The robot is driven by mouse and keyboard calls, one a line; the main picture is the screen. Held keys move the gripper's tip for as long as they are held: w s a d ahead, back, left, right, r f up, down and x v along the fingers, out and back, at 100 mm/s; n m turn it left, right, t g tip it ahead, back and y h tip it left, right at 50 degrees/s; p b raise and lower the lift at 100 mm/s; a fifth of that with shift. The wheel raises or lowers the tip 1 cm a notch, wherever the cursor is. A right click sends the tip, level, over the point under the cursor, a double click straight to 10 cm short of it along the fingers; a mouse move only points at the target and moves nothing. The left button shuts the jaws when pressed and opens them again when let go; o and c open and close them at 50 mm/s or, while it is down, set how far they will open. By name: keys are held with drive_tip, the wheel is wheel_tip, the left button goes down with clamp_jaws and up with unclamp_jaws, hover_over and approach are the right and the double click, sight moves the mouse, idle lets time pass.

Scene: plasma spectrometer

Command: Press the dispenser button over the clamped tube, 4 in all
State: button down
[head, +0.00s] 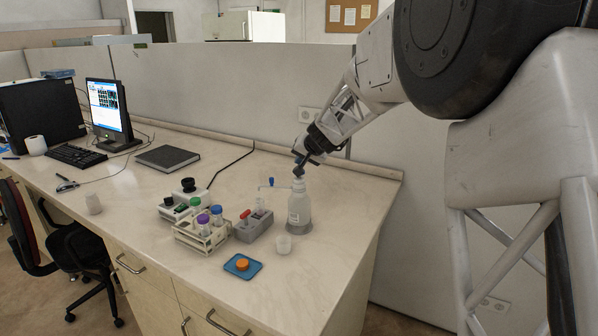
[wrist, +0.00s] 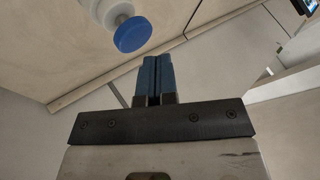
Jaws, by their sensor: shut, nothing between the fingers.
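The dispenser is a white bottle (head: 299,208) standing upright near the right end of the bench. Its blue button (wrist: 133,34) shows as a round disc on a white neck in the wrist view. A thin spout with a blue end (head: 268,184) reaches left from the bottle top. A clear tube (head: 261,205) stands in a grey clamp block (head: 254,228) with a red lever, below the spout. My gripper (head: 300,166) is shut and empty, close above the bottle top. Its blue fingers (wrist: 155,80) look apart from the button in the wrist view; contact cannot be judged in the head view.
A white rack (head: 202,238) with purple- and green-capped tubes stands left of the clamp. A small white cup (head: 283,245) and a blue mat (head: 243,266) with an orange cap lie in front. A partition wall (head: 230,95) runs behind the bench.

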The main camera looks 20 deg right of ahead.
drive_tip(key=shift+f, duration=1.2)
idle(1.5)
drive_tip(key=shift+r, duration=1.2)
drive_tip(key=shift+r, duration=0.2)
drive_tip(key=shift+r, duration=2.35)
idle(1.0)
drive_tip(key=shift+r, duration=1.9)
